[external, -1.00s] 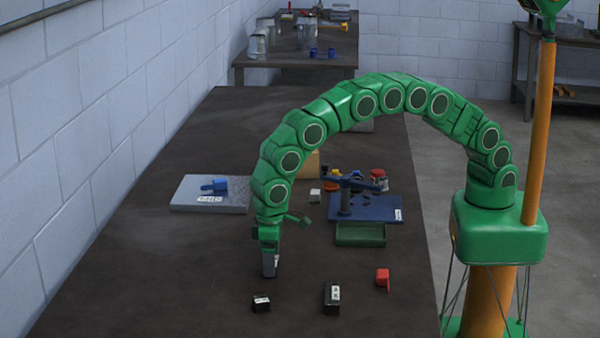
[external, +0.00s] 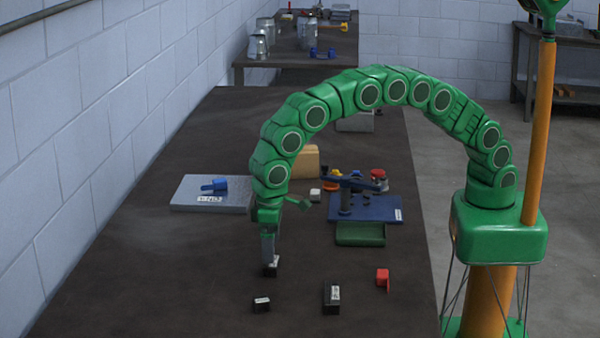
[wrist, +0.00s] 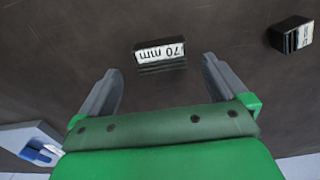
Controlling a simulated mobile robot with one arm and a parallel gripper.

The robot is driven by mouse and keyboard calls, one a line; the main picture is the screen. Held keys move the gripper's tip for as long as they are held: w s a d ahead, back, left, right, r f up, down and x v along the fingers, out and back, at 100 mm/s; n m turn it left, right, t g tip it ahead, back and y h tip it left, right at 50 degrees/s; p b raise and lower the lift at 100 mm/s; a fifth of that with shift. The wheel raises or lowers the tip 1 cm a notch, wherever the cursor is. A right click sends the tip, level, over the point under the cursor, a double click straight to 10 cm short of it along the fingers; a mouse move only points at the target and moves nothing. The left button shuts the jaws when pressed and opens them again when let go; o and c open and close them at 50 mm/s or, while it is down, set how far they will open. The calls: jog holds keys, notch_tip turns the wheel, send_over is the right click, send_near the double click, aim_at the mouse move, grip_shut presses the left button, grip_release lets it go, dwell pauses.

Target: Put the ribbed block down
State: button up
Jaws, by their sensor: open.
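A small dark ribbed block (wrist: 160,68) with a white "70 mm" label lies ahead of my fingertips in the wrist view, centred between them, with a gap to each finger. Whether the fingertips still overlap the block's top in height is hard to tell.
A red piece (external: 382,279) lies to the right. A metal plate (external: 180,200) with a blue part, a green tray (external: 360,240) and a blue fixture (external: 380,210) stand farther back.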

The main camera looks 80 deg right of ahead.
notch_tip(320, 180, up, 8)
jog(key=shift+f, duration=0.25)
jog(key=s+d+r, duration=0.4)
jog(key=s+d, duration=0.1)
jog(key=d, duration=0.5)
jog(key=s+d+r, duration=0.4)
jog(key=s+d, duration=0.1)
jog(key=d, duration=0.4)
jog(key=s+d+r, duration=0.5)
jog(key=s+d, duration=0.1)
jog(key=d, duration=0.4)
jog(key=s+d+f, duration=0.1)
jog(key=s+d, duration=0.3)
jog(key=s, duration=0.6)
jog(key=s+d+f+g, duration=0.1)
jog(key=s+d, duration=0.3)
jog(key=s, duration=0.6)
jog(key=s+d+f, duration=0.1)
jog(key=s+d, duration=0.4)
jog(key=s, duration=0.5)
jog(key=shift+s+g, duration=0.25)
jog(key=shift+g, duration=0.15)
